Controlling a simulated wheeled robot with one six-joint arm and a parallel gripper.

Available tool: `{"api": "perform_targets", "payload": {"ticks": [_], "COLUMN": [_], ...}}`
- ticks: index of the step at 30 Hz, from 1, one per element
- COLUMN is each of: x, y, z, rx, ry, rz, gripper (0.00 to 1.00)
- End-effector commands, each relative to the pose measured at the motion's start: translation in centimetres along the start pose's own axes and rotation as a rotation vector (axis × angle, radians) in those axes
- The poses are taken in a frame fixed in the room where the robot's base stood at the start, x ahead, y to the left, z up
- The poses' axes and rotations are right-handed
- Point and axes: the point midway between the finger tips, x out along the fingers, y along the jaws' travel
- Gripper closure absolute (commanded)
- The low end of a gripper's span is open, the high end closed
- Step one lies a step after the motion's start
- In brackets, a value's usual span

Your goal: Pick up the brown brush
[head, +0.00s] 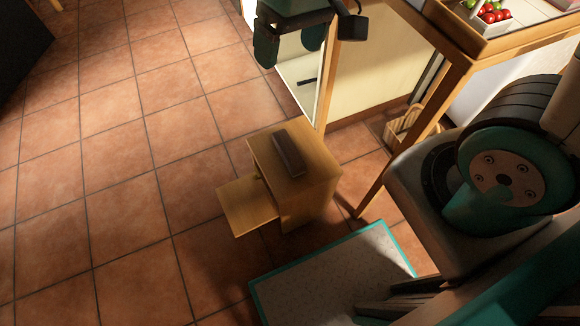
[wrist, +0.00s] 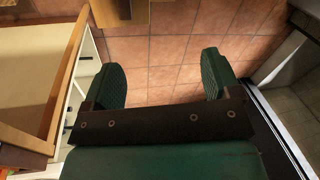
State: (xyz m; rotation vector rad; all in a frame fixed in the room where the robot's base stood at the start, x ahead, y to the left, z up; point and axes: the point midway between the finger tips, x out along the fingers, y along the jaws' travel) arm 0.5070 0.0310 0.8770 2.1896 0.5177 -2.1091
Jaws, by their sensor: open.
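The brown brush (head: 288,153) is a dark oblong block lying on top of a small wooden cabinet (head: 322,180) in the head view. The cabinet's drawer (head: 249,205) is pulled out to the front left. My gripper (head: 290,42) is above and beyond the cabinet in the head view, apart from the brush. In the wrist view my gripper (wrist: 162,76) has its two green fingers wide apart with only tiled floor between them. A bit of the wooden cabinet (wrist: 136,18) shows at the top edge there, with a dark patch that may be the brush.
A wooden table (head: 455,75) at the right carries a white tray (head: 494,29) of red and green round items. A wicker basket (head: 402,124) stands under it. A teal-edged mat (head: 322,277) lies in front of the cabinet. Tiled floor (head: 110,180) on the left is clear.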

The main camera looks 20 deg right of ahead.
Motion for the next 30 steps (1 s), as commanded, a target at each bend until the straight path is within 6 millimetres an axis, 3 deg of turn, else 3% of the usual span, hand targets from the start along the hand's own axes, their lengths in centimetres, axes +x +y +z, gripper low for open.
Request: {"api": "perform_targets", "payload": {"ticks": [1, 6, 9, 13, 20, 30], "x": [5.3, 14.9, 19.4, 23.2, 26.2, 33.5], "y": [1.5, 5.3, 7.2, 8.8, 10.0, 11.4], "z": [-0.6, -2.9, -3.8, -4.5, -4.9, -4.3], "rx": [0.032, 0.142, 0.192, 0.235, 0.262, 0.262], "ry": [-0.012, -0.028, -0.034, -0.038, -0.041, -0.042], "rz": [0.02, 0.095, 0.136, 0.173, 0.198, 0.198], "gripper": [0.17, 0.17, 0.17, 0.17, 0.17, 0.17]}}
